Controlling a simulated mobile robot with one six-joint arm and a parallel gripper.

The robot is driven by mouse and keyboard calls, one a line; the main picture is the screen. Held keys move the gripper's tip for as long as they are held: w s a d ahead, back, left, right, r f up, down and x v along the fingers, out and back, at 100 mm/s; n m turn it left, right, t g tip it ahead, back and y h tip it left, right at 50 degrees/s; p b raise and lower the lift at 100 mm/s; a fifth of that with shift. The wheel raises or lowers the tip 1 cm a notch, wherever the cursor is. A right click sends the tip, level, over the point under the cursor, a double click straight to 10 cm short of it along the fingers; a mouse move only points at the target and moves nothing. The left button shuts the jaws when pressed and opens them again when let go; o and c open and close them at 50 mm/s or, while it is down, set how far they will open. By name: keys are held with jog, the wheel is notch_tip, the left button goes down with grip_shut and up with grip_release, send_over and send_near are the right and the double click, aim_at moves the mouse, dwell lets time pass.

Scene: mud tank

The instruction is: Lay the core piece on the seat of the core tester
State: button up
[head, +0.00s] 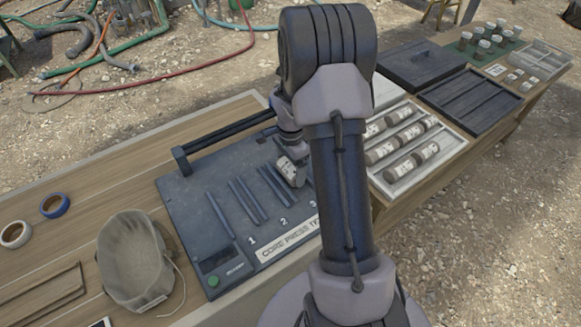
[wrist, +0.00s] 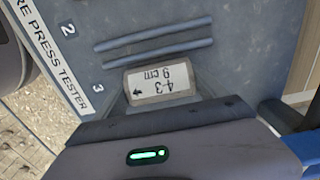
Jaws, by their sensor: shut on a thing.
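The core piece (head: 286,168) is a short grey cylinder with a white label; in the wrist view the label (wrist: 160,80) reads "4-3, 9 cm" upside down with an arrow. My gripper (head: 293,174) is shut on it, partly hidden behind my arm in the head view. The core tester (head: 195,195) is a dark slab with paired rails numbered 1, 2 and 3 and a black bar along its back. The core piece is over the slab near number 3 (wrist: 97,88), beside the bare rails (wrist: 155,36) by number 2. I cannot tell whether it touches the rails beneath.
A white tray (head: 455,150) holding several labelled cores stands right of the tester. Dark trays (head: 470,100) and small jars (head: 488,40) lie farther right.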

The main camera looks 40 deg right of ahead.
jog(key=shift+f, duration=0.3)
jog(key=o, duration=1.9)
notch_tip(320, 180, up, 18)
jog(key=p, duration=0.5)
jog(key=shift+a+f, duration=0.1)
jog(key=shift+f, duration=0.05)
jog(key=s+a+r+n+t+b, duration=0.1)
jog(key=s+a+r+n+t, duration=0.1)
jog(key=s+a+r+n, duration=0.45)
jog(key=s+a+r+n+t+b, duration=0.15)
jog(key=a+r, duration=0.25)
jog(key=a, duration=0.6)
jog(key=s+a+n, duration=0.2)
jog(key=s, duration=0.1)
jog(key=s+a+n+t+y+b, duration=0.1)
jog(key=s+a+n, duration=0.1)
jog(key=s+a, duration=0.1)
jog(key=s+a+n+t+y, duration=0.1)
jog(key=s+a+n, duration=0.1)
jog(key=s+a, duration=0.1)
jog(key=shift+s+a+f+b, duration=0.1)
jog(key=shift+s+a+b, duration=0.1)
jog(key=shift+s, duration=0.15)
jog(key=shift+s+a+b, duration=0.1)
jog(key=shift+s+b, duration=0.1)
jog(key=shift+s, duration=0.15)
